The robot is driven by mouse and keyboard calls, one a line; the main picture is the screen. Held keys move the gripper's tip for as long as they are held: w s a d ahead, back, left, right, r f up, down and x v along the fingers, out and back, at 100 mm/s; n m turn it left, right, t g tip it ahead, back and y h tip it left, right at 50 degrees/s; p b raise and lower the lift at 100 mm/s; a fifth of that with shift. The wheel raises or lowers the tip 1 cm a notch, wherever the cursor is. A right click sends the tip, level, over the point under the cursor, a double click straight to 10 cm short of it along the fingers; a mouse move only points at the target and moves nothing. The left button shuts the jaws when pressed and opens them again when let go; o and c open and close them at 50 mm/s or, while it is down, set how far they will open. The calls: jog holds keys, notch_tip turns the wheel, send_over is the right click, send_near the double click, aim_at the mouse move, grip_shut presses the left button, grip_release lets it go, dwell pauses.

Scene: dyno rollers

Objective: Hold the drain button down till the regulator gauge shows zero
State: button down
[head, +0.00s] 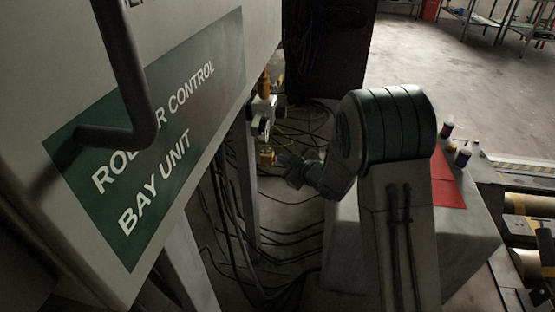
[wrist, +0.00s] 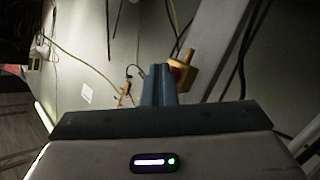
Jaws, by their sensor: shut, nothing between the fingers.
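The regulator unit (head: 262,112) is mounted on a post beside the control cabinet in the head view. A small round gauge (head: 264,127) is on it, but its reading is too small to make out. A yellow drain part (head: 267,156) hangs below and also shows in the wrist view (wrist: 186,66). A reddish spot beside the fingers, probably the drain button (wrist: 176,74), is partly hidden by them. My gripper (head: 284,161) is shut and empty, its fingertips close beside the yellow part. In the wrist view the fingertips (wrist: 160,72) overlap its left side; I cannot tell whether they touch.
The roller control cabinet (head: 190,75) fills the left, with a dark bent bar (head: 130,90) in front. Cables (head: 285,225) cover the floor below. A table with a red sheet (head: 447,183) and small bottles (head: 462,157) stands right of my arm, near rollers (head: 530,205).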

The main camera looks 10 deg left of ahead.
jog(key=shift+d, duration=0.85)
jog(key=d, duration=0.5)
jog(key=shift+s, duration=0.15)
